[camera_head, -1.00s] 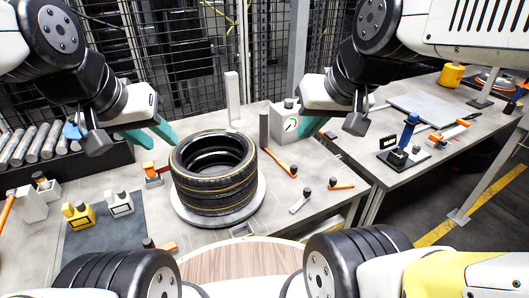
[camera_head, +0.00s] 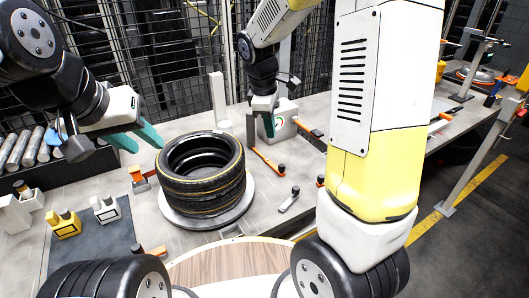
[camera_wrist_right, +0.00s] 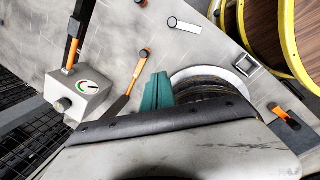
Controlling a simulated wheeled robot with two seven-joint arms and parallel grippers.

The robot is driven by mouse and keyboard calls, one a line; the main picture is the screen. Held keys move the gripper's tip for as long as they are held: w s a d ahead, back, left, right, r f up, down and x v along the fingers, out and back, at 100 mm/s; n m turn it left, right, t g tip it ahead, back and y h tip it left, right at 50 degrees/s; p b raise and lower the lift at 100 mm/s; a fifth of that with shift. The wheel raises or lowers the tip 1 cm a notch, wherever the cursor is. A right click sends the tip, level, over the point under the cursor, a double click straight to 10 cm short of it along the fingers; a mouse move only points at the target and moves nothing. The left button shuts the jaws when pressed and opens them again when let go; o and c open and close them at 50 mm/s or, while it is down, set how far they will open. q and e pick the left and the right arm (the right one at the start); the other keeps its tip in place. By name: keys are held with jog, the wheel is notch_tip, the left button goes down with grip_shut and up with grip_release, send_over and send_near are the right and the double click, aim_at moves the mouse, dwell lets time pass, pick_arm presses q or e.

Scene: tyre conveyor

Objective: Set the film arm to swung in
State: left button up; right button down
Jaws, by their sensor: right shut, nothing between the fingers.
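A slim orange arm (camera_head: 265,160) with a black knob, probably the film arm, lies low beside the tyre stack. It runs from a dark upright post (camera_head: 251,128) toward the front right, its knob end apart from the tyres. It also shows in the right wrist view (camera_wrist_right: 137,68), left of the fingers. The tyre stack (camera_head: 202,190) stands on a round grey turntable (camera_head: 243,203). My right gripper (camera_head: 268,124) is shut and empty, above the table between the post and the gauge box; the fingertips show in the wrist view (camera_wrist_right: 157,84). My left gripper (camera_head: 140,138) is open and empty, left of the tyres.
The gauge box (camera_head: 285,118) stands behind my right gripper, with another orange lever (camera_head: 307,128) beside it. A white post (camera_head: 218,100) stands behind the tyres. A small light lever (camera_head: 289,200) lies right of the turntable. Yellow and white blocks sit on the left mat (camera_head: 90,245).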

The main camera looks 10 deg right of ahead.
jog(key=w+f+n+h, duration=0.1)
jog(key=w+f+n, duration=0.1)
jog(key=f, duration=0.3)
jog(key=w+a+f+n+g+h, duration=0.1)
jog(key=w+f+n, duration=0.2)
jog(key=f, duration=0.2)
jog(key=shift+w+a+n+h, duration=0.3)
jog(key=shift+w, duration=0.1)
jog(key=x, duration=1)
jog(key=shift+d+r, duration=0.1)
